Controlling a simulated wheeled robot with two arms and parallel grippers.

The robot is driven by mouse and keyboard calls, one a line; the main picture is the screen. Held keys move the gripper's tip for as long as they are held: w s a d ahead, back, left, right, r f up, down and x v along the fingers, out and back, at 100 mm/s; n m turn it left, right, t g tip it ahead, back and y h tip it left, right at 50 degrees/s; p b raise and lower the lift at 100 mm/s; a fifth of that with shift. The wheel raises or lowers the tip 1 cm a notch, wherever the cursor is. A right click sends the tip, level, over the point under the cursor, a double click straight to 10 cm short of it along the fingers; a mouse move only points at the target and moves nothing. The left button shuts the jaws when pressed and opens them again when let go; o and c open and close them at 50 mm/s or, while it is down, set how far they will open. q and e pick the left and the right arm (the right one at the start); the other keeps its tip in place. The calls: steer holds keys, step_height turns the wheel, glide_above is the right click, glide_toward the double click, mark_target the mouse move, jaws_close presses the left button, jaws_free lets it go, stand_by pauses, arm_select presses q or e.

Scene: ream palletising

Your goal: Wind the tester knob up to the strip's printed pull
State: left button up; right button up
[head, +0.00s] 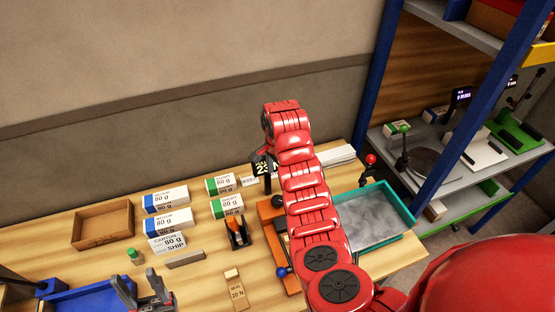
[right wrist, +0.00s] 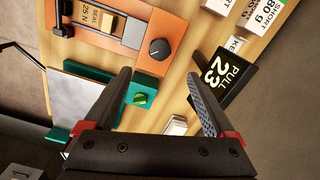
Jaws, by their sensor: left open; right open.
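The orange tester (head: 293,277) stands on the bench, partly covered by my right arm in the head view. In the right wrist view its orange body (right wrist: 176,30) carries a dark round knob (right wrist: 159,49). The black display (right wrist: 222,75) reads PULL 23; it also shows in the head view (head: 264,163). My left gripper (head: 146,289) is open, low in the head view.
White paper packs (head: 170,221) and a wooden tray (head: 103,224) stand on the bench's left. A teal tray (head: 378,219) is at right. Blue-posted shelving (head: 440,125) stands beyond the bench.

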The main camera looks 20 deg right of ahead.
step_height(320, 180, up, 5)
steer(key=shift+r+b, duration=0.2)
steer(key=shift+b, duration=0.1)
stand_by(0.6)
